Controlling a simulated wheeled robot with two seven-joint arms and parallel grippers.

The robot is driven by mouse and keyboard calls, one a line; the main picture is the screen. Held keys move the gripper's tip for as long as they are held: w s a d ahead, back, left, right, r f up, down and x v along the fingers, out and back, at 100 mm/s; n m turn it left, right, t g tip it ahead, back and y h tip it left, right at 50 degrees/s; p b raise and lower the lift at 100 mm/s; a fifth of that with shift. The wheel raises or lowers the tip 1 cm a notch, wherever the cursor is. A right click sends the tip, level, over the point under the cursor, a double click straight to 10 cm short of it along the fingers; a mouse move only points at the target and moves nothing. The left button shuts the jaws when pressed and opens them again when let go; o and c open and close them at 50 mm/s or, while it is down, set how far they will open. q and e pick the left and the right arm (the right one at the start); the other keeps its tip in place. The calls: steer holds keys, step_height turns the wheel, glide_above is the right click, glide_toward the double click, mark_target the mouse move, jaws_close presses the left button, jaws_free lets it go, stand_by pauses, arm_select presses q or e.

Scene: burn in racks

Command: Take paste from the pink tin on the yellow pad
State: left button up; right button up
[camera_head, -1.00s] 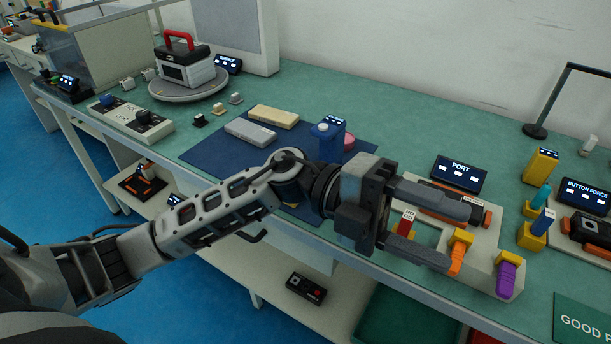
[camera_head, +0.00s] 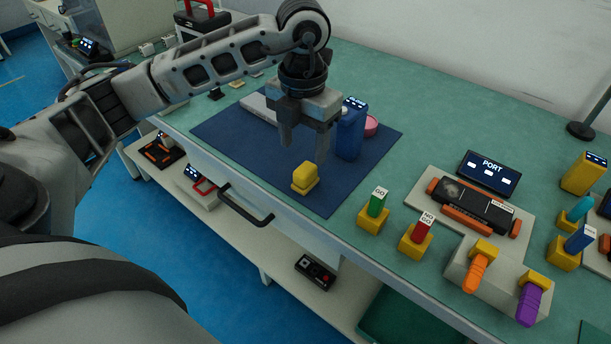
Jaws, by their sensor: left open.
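The pink tin (camera_head: 371,125) sits on the blue mat (camera_head: 335,195), partly hidden behind a dark blue bottle (camera_head: 350,132). A small yellow block (camera_head: 305,177) with a wider base is on the mat, in front of my left gripper in the picture. I cannot tell whether it is the yellow pad. My left gripper (camera_head: 306,148) points down over the mat, open and empty, left of the bottle. Its fingers and the bottle overlap in the picture, so I cannot tell the gap between them. My right gripper is not in view.
A pale grey bar (camera_head: 258,106) lies on the mat, partly behind my gripper. Yellow holders with a green GO tag (camera_head: 378,202) and a red NO GO tag (camera_head: 422,228) stand right of the mat. The PORT display (camera_head: 487,172) is farther right. Bench lies clear behind the tin.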

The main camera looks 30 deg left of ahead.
mark_target(306, 168)
arm_select(q)
steer(key=f, duration=0.7)
steer(key=shift+d+f, duration=0.25)
steer(key=shift+c, duration=0.3)
steer(key=c, duration=1)
